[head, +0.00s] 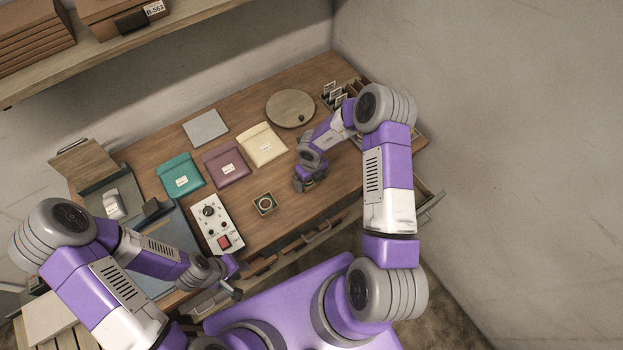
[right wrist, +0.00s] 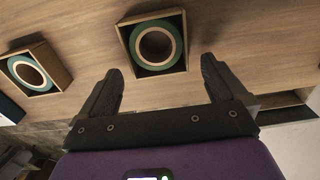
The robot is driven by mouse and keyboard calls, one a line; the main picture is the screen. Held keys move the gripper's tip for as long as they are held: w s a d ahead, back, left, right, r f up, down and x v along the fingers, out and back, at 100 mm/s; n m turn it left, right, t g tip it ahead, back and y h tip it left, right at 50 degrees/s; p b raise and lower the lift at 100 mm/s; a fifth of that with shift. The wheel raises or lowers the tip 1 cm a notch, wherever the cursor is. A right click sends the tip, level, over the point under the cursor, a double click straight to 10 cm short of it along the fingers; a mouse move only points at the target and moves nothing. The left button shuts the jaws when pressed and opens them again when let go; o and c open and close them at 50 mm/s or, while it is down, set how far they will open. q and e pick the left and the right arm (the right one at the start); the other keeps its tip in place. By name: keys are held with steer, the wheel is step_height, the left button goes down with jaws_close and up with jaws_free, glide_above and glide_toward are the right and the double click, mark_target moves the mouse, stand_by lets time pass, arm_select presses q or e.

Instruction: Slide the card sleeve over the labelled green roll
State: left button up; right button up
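In the right wrist view a green roll with a tan core (right wrist: 134,46) sits inside a square brown card surround (right wrist: 184,62), just beyond my fingertips. A second green roll (right wrist: 13,74) in a similar square surround lies to the left. In the head view one such roll (head: 265,203) sits on the table in its square surround. My right gripper (head: 311,185) is low over the table to its right and hides the other roll. The right wrist view shows this gripper (right wrist: 160,66) open and empty. My left gripper (head: 236,285) is near the front edge, fingers unclear. No roll label is readable.
A control box (head: 218,226) with knobs and a red button stands left of the visible roll. Teal (head: 180,175), purple (head: 225,163) and cream (head: 262,144) pouches lie behind. A round board (head: 290,108) lies farther back. An open drawer (head: 427,200) juts out right.

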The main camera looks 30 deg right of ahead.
step_height(320, 180, up, 8)
steer(key=shift+f, duration=0.2)
stand_by(0.4)
stand_by(0.5)
